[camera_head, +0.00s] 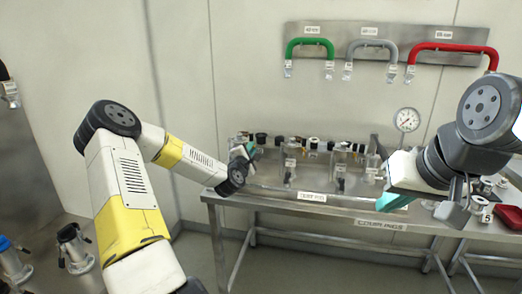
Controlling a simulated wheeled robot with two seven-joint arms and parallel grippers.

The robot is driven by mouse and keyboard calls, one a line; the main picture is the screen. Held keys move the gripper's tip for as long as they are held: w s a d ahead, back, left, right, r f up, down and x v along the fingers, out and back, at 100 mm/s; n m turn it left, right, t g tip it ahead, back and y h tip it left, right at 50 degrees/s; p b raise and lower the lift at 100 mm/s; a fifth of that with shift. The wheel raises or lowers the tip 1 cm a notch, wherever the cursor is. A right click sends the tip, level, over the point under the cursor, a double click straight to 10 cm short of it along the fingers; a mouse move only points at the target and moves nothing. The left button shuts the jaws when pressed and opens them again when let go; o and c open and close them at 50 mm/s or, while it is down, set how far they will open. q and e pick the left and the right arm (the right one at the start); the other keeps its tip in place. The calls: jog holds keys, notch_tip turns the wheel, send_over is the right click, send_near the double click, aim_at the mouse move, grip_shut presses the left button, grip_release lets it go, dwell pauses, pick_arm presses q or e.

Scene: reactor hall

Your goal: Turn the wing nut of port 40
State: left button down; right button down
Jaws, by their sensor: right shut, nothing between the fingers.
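I cannot make out a port marked 40 or its wing nut; the small lettering is unreadable. Metal port-like fittings with dark clamp parts stand at the lower left, one nearer the middle (75,246) and one at the left edge (14,264). My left gripper (248,152) reaches to the left end of the bench, beside the row of small fittings; its teal fingers are partly hidden and their opening is unclear. My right gripper (391,201) is shut and empty, its teal fingers over the bench's front right part.
A steel bench (290,207) carries clear fittings (290,160) with dark caps. A round gauge (407,120) stands behind it. Green (309,43), grey (372,45) and red (450,48) hoses hang on the wall rack. A red tray (508,217) lies at right.

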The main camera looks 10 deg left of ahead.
pick_arm(q)
jog(key=shift+m, duration=0.4)
jog(key=shift+a+f+m, duration=0.1)
jog(key=shift+f+m, duration=0.15)
jog(key=shift+m, duration=2.5)
jog(key=shift+a+f+m, duration=0.1)
jog(key=shift+f+m, duration=0.2)
jog(key=shift+m, duration=2.4)
jog(key=shift+f+m, duration=0.25)
jog(key=shift+m, duration=2.5)
jog(key=c, duration=1.5)
grip_release()
jog(key=shift+o, duration=0.2)
